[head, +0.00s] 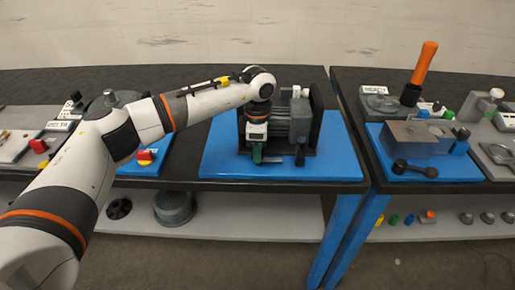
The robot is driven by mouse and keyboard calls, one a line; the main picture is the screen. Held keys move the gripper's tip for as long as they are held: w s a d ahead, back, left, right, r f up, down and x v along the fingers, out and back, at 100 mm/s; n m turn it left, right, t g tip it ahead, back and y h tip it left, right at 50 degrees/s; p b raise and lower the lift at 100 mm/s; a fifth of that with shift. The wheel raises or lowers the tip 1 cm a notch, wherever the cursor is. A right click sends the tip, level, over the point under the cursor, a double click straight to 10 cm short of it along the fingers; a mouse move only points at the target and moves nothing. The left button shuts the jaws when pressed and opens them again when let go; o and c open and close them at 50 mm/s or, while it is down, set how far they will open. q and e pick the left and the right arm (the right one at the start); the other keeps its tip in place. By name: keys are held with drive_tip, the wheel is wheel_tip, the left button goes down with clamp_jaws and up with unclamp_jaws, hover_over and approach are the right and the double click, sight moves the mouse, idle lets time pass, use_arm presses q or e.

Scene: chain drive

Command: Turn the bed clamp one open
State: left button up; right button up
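A dark grey machine (292,122) with a ribbed body stands on a blue base plate (225,158) in the middle of the bench. My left arm reaches in from the left and bends down over the machine's left front. My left gripper (257,150) points down there, by a small green part (267,159) at the machine's front edge. The gripper hides much of this part, and I cannot tell whether its fingers are open or shut. No label shows which part is bed clamp one. A dark lever (300,155) hangs at the machine's front right. My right gripper is out of view.
A red and yellow knob (146,157) sits left of the machine's base. A second bench at right carries a grey block (415,138), a black handle (415,169) and an upright orange-handled tool (423,65). A grey drum (174,207) stands on the lower shelf.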

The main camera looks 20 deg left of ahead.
use_arm(q)
wheel_tip(320, 180, up, 12)
drive_tip(key=b, duration=0.1)
drive_tip(key=shift+b, duration=0.35)
idle(0.5)
